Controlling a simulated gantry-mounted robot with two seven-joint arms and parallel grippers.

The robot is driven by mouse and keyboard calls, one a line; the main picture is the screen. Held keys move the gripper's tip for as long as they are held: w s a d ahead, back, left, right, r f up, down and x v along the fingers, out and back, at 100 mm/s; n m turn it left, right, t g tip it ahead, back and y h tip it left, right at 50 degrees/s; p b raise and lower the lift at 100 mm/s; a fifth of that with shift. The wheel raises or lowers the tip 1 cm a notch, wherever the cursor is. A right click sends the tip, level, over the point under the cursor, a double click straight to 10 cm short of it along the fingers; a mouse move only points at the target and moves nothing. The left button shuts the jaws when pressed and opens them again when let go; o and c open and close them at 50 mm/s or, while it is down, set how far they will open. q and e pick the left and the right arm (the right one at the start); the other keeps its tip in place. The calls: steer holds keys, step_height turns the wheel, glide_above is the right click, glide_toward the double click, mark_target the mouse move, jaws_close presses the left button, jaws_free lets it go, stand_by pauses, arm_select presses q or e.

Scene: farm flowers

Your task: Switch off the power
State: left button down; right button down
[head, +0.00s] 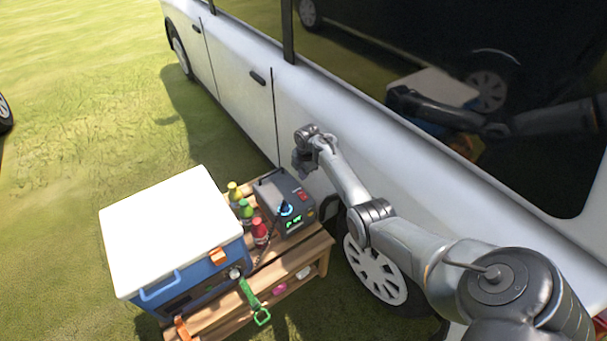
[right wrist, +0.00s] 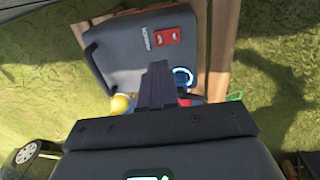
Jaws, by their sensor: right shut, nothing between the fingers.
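A dark grey power box (head: 287,203) stands at the right end of a wooden bench. It has a blue-lit round control, a green lit display and red parts. In the right wrist view, the grey box (right wrist: 118,55) shows its top with a red switch panel (right wrist: 166,36) and a blue glowing ring (right wrist: 182,77). My right gripper (head: 303,168) hangs above the box, close to the van's side. In the right wrist view, its fingers (right wrist: 157,68) are shut and empty, appearing over the box beside the blue ring. Contact cannot be told. My left gripper is not in view.
A white-lidded blue cooler (head: 165,225) sits on the wooden bench (head: 312,246), left of the box. Several bottles, including a red one (head: 260,231), stand between them. A white van (head: 240,80) closely borders the right side. Open grass (head: 80,110) lies to the left.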

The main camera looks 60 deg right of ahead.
mark_target(301, 193)
steer(key=f+b, duration=0.2)
steer(key=f, duration=0.1)
steer(key=f+b, duration=0.2)
steer(key=f, duration=0.1)
steer(key=w+f+b, duration=0.1)
steer(key=f+b, duration=0.1)
steer(key=f, duration=0.2)
steer(key=shift+d, duration=0.25)
steer(key=shift+f, duration=0.1)
steer(key=shift+w+f+b, duration=0.1)
steer(key=shift+f+b, duration=0.3)
steer(key=shift+b, duration=0.1)
steer(key=shift+r, duration=0.1)
steer(key=shift+p, duration=0.3)
